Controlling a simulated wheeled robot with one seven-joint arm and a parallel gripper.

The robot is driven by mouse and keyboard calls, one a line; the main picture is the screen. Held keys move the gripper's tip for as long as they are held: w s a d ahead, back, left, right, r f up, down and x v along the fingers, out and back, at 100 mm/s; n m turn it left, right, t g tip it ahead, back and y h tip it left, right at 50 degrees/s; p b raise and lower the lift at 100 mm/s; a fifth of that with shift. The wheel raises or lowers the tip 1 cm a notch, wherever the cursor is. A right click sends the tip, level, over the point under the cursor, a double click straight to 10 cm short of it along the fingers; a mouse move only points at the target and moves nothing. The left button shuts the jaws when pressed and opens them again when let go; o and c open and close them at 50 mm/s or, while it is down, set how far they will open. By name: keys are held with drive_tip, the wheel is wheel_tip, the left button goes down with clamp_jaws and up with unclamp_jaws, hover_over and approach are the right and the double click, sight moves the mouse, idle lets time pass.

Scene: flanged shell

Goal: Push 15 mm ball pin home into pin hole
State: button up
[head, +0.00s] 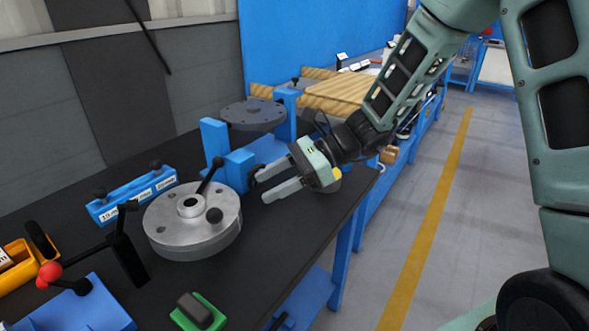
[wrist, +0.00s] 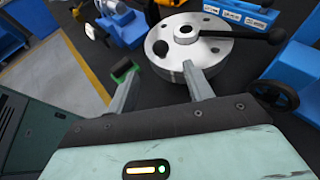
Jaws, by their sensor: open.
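The silver flanged shell (head: 165,222) lies on the dark bench, with a raised hub in its middle and several holes in its flange. A black ball knob (head: 214,215), apparently the ball pin's head, sits on the flange's near right; how deep its shank goes is hidden. It also shows in the wrist view (wrist: 160,48), at the flange's left edge. A black lever (head: 210,173) rises tilted beside the hub. My gripper (head: 262,187) is open and empty, right of the shell and apart from the knob. In the wrist view its fingers (wrist: 163,70) point toward the shell (wrist: 180,62).
A blue pin rack (head: 132,193) with black knobs stands behind left of the shell. A blue fixture (head: 213,140) holding a dark disc (head: 252,114) stands behind. A green block (head: 197,312) lies in front. A red-knobbed clamp (head: 50,272) and yellow bin (head: 20,265) are left.

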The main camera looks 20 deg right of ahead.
drive_tip(key=shift+v, duration=2.35)
